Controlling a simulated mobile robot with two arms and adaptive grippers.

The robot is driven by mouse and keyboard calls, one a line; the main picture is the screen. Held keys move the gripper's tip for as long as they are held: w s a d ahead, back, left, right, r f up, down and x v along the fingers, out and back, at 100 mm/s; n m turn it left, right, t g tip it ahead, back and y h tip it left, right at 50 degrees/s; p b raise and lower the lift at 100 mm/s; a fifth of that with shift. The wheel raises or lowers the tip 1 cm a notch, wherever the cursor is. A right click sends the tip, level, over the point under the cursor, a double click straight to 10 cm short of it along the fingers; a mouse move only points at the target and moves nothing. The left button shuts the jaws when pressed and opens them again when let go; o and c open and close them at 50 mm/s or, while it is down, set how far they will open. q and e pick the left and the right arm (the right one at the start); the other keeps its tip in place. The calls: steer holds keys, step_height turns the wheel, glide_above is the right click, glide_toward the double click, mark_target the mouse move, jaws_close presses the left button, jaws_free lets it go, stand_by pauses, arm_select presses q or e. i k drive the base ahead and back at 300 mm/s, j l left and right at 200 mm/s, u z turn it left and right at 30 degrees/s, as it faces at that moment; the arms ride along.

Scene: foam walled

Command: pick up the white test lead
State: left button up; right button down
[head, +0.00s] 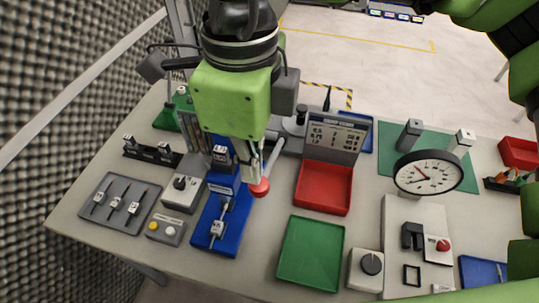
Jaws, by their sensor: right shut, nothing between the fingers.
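My right gripper (236,160) hangs at the left centre of the head view, below a green block, over the blue fixture (222,220). Its fingers are shut with nothing held between them, and partly hidden by its own body. A grey tray (127,221) at the table's left holds several small slim leads or probes (116,203) with pale and dark parts. I cannot tell whether one of them is the white test lead. The gripper is to the right of this tray and apart from it. My left gripper is not in view.
A red-knobbed lever (259,187) stands close to the gripper. Red (323,187) and green (311,253) trays and a round dial (428,173) stand further right.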

mark_target(217, 228)
steer(key=k, duration=2)
